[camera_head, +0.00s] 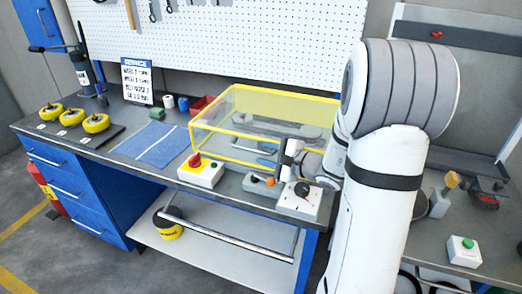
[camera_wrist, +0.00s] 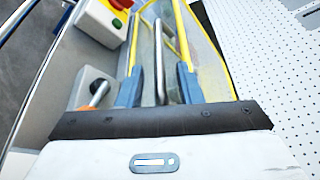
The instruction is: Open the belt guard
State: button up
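The belt guard (camera_head: 232,107), a clear box with a yellow frame, stands on the workbench in the head view and looks closed. Its yellow frame also shows in the wrist view (camera_wrist: 183,35). A grey bar (camera_wrist: 158,55), which looks like a handle, runs lengthwise between my two blue fingers in the wrist view. My gripper (camera_wrist: 158,80) is open, with a gap on each side of the bar. In the head view my gripper (camera_head: 285,150) is at the guard's front right. My arm hides the guard's right end.
In front of the guard are a box with a red-and-yellow knob (camera_head: 201,171), a small box with an orange-tipped lever (camera_head: 262,183) and a box with a black knob (camera_head: 300,198).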

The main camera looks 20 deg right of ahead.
jog(key=shift+x, duration=0.95)
jog(key=shift+c, duration=0.3)
grip_shut()
